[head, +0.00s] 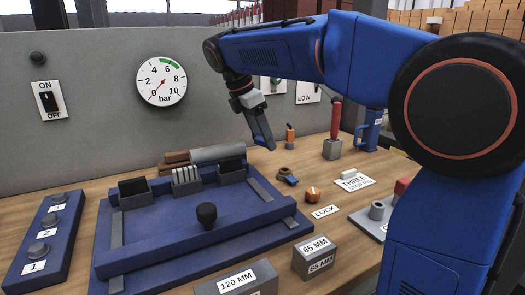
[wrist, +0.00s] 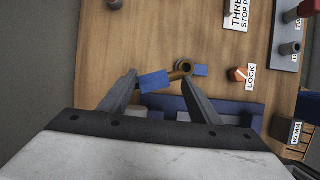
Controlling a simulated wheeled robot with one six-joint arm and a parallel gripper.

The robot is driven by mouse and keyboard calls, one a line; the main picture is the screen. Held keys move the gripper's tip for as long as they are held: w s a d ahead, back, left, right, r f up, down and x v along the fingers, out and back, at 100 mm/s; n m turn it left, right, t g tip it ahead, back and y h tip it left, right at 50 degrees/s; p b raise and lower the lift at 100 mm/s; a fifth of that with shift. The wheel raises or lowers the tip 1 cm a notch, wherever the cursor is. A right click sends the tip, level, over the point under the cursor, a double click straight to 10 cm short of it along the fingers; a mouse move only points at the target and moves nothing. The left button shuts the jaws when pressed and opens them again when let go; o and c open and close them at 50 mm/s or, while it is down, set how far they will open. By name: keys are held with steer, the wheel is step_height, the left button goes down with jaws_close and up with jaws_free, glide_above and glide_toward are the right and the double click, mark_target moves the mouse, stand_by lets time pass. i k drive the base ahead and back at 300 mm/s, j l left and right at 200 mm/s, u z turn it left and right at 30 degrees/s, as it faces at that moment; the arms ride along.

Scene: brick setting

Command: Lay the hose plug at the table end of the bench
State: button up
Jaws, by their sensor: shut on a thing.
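My gripper (wrist: 160,80) is shut on a blue piece with a brown end, which looks like the hose plug (wrist: 154,82); it lies crosswise between the two fingertips. In the head view my gripper (head: 262,138) hangs above the bench (head: 240,164), behind the blue fixture, and the plug's outline there is hard to tell from the fingers. A brown ring with a blue tab (head: 287,175) sits on the bench below and to the right; the wrist view shows it just beyond the plug. I cannot tell which bench end is the table end.
A blue fixture (head: 205,242) with a black knob fills the front middle. A LOCK label (head: 325,211), orange knob (head: 312,194), red-handled tool (head: 335,125) and THREE STOP label (head: 355,181) stand to the right. Gauge blocks (head: 315,258) are in front. A grey panel (head: 100,95) backs the bench.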

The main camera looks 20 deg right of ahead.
mark_target(399, 163)
steer(key=l+z, duration=0.25)
steer(key=z, duration=0.15)
steer(key=k+l+z, duration=0.1)
steer(key=l+z, duration=0.35)
steer(key=j, duration=0.15)
